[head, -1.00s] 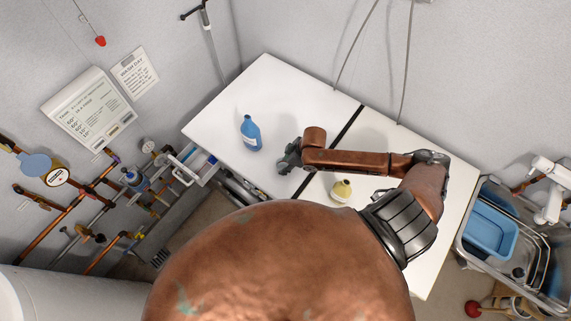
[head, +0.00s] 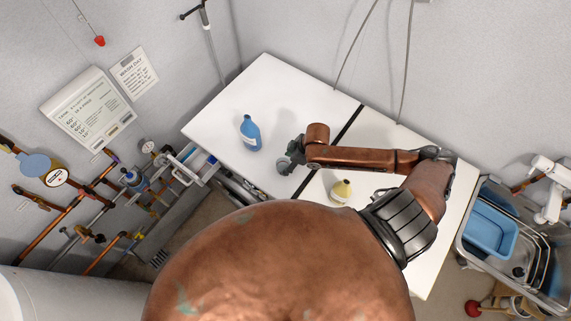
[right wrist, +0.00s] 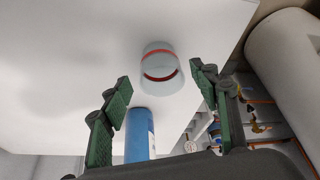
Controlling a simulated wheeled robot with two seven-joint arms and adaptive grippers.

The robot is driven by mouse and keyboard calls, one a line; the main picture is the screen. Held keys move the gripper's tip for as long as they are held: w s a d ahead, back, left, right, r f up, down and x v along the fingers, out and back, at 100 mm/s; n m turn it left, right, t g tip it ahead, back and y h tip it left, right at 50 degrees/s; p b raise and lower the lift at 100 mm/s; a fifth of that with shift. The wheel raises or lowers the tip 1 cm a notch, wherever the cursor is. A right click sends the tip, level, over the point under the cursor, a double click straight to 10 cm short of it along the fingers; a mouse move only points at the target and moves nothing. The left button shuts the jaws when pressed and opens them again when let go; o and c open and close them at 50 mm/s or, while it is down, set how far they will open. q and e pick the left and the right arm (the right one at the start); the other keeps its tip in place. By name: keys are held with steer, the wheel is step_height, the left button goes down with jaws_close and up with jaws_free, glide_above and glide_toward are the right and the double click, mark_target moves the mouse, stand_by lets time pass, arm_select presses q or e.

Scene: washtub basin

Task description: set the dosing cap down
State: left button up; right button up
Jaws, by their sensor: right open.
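The dosing cap (right wrist: 161,68), a pale translucent cup with a red ring, shows in the right wrist view against the white worktop. It lies between and just past the fingertips of my right gripper (right wrist: 161,84), with a visible gap on each side. The fingers are spread and do not grip it. Whether the cap's base fully rests on the surface is hard to tell. In the head view my right gripper (head: 287,163) is over the worktop (head: 260,85), right of the blue bottle (head: 250,134); the cap is not clear there. My left gripper is out of view.
The blue bottle also shows in the right wrist view (right wrist: 139,138), near the fingers. A yellow bottle (head: 341,190) stands beneath my right forearm. An open drawer (head: 192,163) juts from the left edge. A sink with a blue tub (head: 490,230) is at right. The worktop's far left is clear.

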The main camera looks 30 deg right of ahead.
steer(key=v, duration=0.9)
steer(key=shift+r, duration=0.3)
steer(key=shift+s, duration=0.1)
